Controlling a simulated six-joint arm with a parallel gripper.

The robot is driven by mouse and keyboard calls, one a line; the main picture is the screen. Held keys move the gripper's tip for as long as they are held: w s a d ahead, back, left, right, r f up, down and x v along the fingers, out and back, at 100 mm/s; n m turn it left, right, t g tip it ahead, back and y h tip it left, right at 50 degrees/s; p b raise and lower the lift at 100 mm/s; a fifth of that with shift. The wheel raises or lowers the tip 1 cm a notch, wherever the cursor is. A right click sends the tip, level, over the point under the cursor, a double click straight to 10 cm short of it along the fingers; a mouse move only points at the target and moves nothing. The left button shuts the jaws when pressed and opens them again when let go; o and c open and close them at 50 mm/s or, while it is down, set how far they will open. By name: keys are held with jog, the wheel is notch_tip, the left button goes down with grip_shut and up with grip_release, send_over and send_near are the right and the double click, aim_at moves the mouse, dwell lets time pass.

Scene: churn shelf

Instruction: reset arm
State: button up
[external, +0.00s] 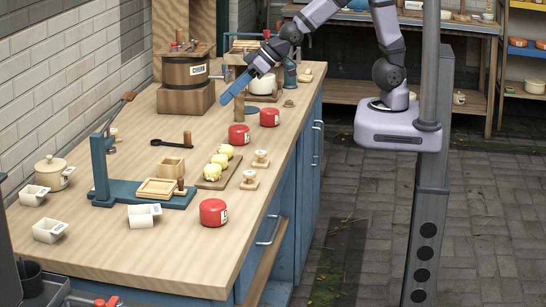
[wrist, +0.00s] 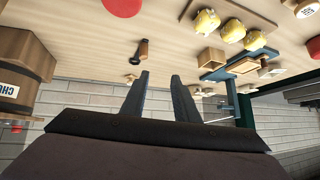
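My gripper (external: 226,99) hangs in the air over the far part of the wooden worktop, to the right of the wooden churn (external: 186,72). In the wrist view my gripper (wrist: 159,75) shows two separate dark fingers with a clear gap and nothing between them. It is open and empty. A wooden-handled tool (wrist: 140,50) appears just beyond the fingertips in that view, apart from them. The churn also shows at the left edge of the wrist view (wrist: 20,80).
Red tins (external: 239,134) stand near my gripper. Yellow round pieces (external: 219,161) sit on a board. A grey post (external: 432,80) rises at right.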

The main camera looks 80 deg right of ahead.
jog(key=s+d+f+m+g+h, duration=0.1)
jog(key=s+d+f+g, duration=0.3)
jog(key=s+d, duration=0.4)
jog(key=s+d+f+m+g+h, duration=0.1)
jog(key=s+d+f+g, duration=0.3)
jog(key=s, duration=1.1)
jog(key=d+f+h+p, duration=0.1)
jog(key=d+f, duration=0.1)
jog(key=d, duration=0.2)
jog(key=shift+s+g, duration=0.3)
